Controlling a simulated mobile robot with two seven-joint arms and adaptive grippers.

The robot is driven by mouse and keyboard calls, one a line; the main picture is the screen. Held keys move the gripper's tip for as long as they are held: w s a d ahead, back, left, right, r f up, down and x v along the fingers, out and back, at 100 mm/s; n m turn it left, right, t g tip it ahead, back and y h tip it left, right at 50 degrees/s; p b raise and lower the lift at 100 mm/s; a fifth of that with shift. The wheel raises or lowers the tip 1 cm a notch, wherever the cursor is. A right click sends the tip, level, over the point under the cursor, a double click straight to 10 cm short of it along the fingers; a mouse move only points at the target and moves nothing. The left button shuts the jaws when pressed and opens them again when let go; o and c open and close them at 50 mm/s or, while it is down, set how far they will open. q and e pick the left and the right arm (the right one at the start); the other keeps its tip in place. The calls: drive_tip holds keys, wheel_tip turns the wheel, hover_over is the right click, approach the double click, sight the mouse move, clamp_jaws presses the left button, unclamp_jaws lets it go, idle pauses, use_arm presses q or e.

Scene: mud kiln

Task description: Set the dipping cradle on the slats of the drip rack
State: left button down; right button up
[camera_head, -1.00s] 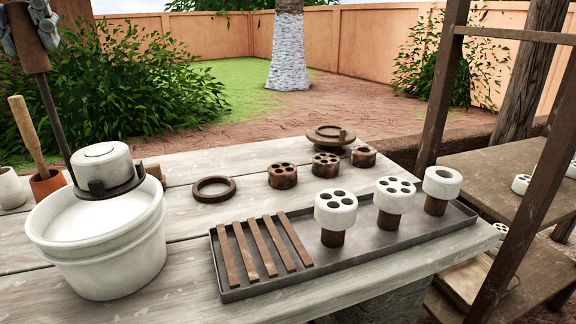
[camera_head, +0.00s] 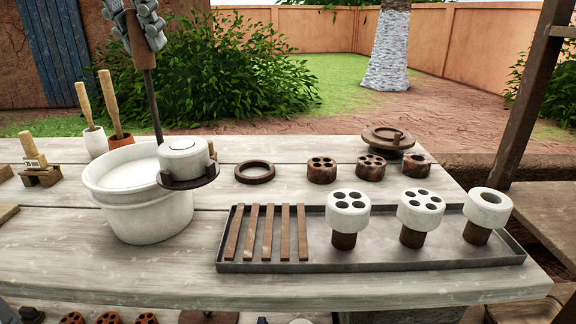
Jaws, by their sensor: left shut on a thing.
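My left gripper (camera_head: 137,30) is shut on the brown wooden handle (camera_head: 142,58) of the dipping cradle. The cradle's thin dark rod runs down to a dark ring-shaped holder (camera_head: 189,181), which carries a white glazed piece (camera_head: 184,154). The holder hangs in front of the right rim of the white bucket (camera_head: 137,212); I cannot tell its exact height. The drip rack is a grey metal tray (camera_head: 380,264) to the right, with several brown wooden slats (camera_head: 268,232) at its left end. The slats are bare. My right gripper is not in view.
Three white pieces (camera_head: 347,212) stand on brown supports in the tray's right part. Behind the tray lie a brown ring (camera_head: 254,172), three brown perforated pieces (camera_head: 322,170) and a round brown item (camera_head: 389,140). Wooden tools in cups (camera_head: 95,140) stand behind the bucket.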

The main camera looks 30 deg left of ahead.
use_arm(q)
drive_tip(key=shift+w+d, duration=0.1)
drive_tip(key=shift+d, duration=0.05)
drive_tip(key=w+d+f+p, duration=0.1)
drive_tip(key=w+d+f, duration=0.6)
drive_tip(key=f, duration=0.4)
drive_tip(key=shift+w+d, duration=0.25)
drive_tip(key=shift+d, duration=0.6)
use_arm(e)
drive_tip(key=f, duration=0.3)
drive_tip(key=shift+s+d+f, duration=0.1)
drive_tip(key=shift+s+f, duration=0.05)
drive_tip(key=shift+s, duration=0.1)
use_arm(q)
drive_tip(key=shift+f, duration=0.1)
drive_tip(key=c, duration=1.3)
unclamp_jaws()
drive_tip(key=v, duration=1.2)
drive_tip(key=shift+s, duration=0.1)
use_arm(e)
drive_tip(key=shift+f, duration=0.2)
